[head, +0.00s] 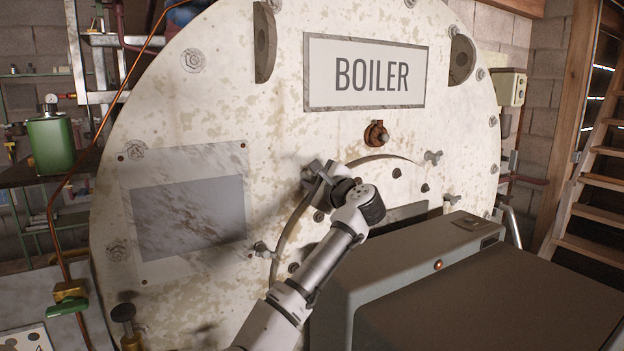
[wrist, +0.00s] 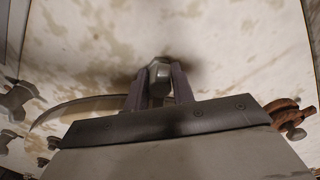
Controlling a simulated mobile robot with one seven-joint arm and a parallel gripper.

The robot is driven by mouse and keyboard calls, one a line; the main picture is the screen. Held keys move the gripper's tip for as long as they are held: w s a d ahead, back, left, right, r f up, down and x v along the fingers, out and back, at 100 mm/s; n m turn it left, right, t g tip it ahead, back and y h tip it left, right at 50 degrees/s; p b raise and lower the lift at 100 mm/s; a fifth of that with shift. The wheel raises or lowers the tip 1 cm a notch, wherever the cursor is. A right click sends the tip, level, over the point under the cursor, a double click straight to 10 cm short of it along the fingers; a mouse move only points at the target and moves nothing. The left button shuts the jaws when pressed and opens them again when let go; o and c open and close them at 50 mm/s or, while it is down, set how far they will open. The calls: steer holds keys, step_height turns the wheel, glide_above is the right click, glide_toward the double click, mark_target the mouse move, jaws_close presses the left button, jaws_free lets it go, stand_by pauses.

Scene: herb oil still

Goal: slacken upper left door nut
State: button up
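The round boiler door (head: 345,225) sits low on the pale, stained boiler front (head: 270,130), its curved upper edge showing. My gripper (head: 318,178) is at the door's upper left edge and mostly covers the upper left nut in the head view. In the wrist view, the grey metal nut (wrist: 159,72) stands between my two fingertips (wrist: 161,86), which appear closed against its sides. Other wing nuts show at the upper right (head: 433,157), the right (head: 452,199) and the lower left (head: 263,249). The lower left one also shows in the wrist view (wrist: 15,98).
A rusty brown fitting (head: 376,134) juts out above the door, below the BOILER sign (head: 366,73). A large grey box-shaped body (head: 470,285) stands in front of the door's lower right. A brass valve with a green handle (head: 69,298) is at the lower left.

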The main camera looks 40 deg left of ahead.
jaws_close()
steer(key=shift+f, duration=0.1)
steer(key=n+b, duration=0.2)
steer(key=shift+f+n, duration=0.15)
steer(key=shift+n, duration=0.25)
steer(key=n+b, duration=0.2)
steer(key=n, duration=0.3)
steer(key=shift+w, duration=0.1)
steer(key=n, duration=0.5)
steer(key=shift+n+b, duration=0.4)
steer(key=shift+c, duration=2.1)
jaws_free()
steer(key=shift+r+n, duration=0.15)
steer(key=shift+n, duration=1)
steer(key=shift+r+n, duration=0.1)
steer(key=shift+n, duration=1.05)
